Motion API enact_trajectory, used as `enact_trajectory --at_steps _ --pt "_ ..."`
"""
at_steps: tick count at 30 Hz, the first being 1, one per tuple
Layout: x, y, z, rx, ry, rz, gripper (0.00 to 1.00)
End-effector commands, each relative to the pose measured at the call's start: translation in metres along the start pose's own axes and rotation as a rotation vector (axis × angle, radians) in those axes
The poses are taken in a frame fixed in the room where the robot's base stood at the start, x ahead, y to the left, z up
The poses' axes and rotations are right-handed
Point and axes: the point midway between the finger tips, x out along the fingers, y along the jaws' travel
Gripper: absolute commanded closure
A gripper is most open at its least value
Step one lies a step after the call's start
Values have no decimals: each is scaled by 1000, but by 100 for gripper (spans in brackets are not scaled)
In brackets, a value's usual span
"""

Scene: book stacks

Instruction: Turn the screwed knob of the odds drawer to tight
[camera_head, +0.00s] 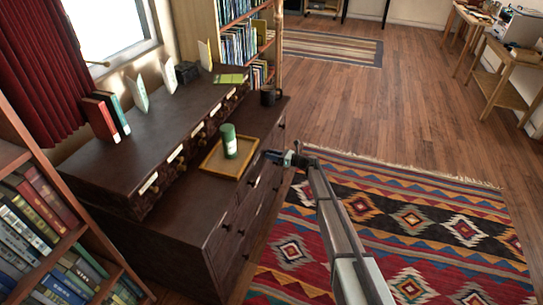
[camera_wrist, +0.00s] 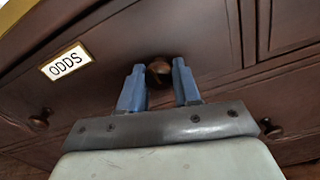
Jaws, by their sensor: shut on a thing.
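The odds drawer (camera_wrist: 110,55) is a dark brown wooden front with a brass-framed label reading ODDS (camera_wrist: 66,62) to the left of its knob. The round dark knob (camera_wrist: 159,73) sits between the two blue fingers of my gripper (camera_wrist: 158,80), which is shut on it. In the head view my gripper (camera_head: 274,157) reaches the upper front of the dark dresser from the right; the knob is hidden behind it there. I cannot tell from the knob's look how tight it is.
On the dresser top, a wooden tray (camera_head: 212,168) holds a green can (camera_head: 229,141); a dark mug (camera_head: 268,95) stands behind. Other knobs (camera_wrist: 40,118) stick out from drawers below. A patterned rug (camera_head: 400,225) covers clear floor to the right.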

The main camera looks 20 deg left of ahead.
Motion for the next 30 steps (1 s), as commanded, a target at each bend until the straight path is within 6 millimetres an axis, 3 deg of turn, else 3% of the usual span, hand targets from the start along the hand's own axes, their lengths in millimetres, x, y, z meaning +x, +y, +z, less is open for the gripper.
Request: enact_trajectory --at_steps 14,15,23,30 --pt "0 1 -3 93 6 0 98" --pt "0 1 -3 93 6 0 67" --pt "0 1 -2 92 4 0 42" --pt "-1 1 -1 91 2 0 42"
